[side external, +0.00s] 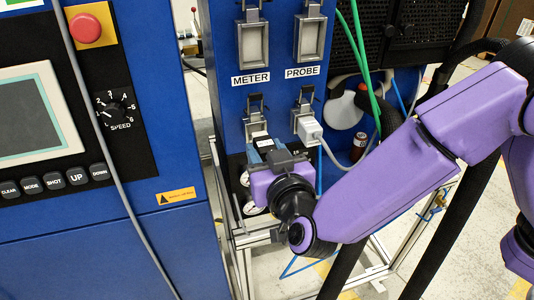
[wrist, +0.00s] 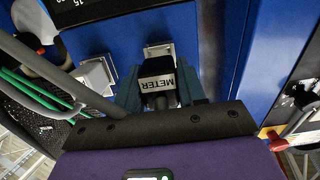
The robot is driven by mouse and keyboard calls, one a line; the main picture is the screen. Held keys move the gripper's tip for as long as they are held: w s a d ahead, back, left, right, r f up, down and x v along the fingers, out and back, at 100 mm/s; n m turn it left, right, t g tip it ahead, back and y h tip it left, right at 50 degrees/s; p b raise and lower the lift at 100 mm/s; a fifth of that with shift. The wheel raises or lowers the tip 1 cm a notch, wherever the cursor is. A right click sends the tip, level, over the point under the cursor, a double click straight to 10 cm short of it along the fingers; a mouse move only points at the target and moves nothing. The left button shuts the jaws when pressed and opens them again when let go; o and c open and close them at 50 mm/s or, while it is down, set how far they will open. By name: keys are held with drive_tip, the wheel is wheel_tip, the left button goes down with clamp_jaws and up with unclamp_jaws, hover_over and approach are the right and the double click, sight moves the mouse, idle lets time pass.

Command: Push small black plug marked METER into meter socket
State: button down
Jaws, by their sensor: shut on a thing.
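The small black plug marked METER (wrist: 158,84) is between the two blue fingers of my gripper (wrist: 159,76) in the wrist view, its label upside down. My gripper (side external: 265,144) is shut on it in front of the blue panel's lower left socket, in the side external view. The metal frame of that meter socket (wrist: 158,49) shows just beyond the plug's front end. The plug is lined up with the frame and very close to it. I cannot tell whether it touches or has entered. In the side external view my fingers mostly hide the plug, and a metal latch (side external: 254,104) stands above it.
A light grey plug (side external: 309,130) with a cable sits in the PROBE socket just to the right. Two metal-framed connectors, one above the METER label (side external: 251,79) and one above the PROBE label (side external: 303,72), are higher up. Green hoses (side external: 362,60) hang at the right. Gauges (side external: 249,207) are below.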

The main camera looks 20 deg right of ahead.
sight(261, 143)
drive_tip(key=shift+w, duration=1.6)
idle(1.5)
drive_tip(key=c, duration=0.6)
unclamp_jaws()
drive_tip(key=shift+o, duration=0.2)
drive_tip(key=s+r, duration=0.1)
drive_tip(key=s, duration=0.8)
drive_tip(key=shift+r, duration=0.15)
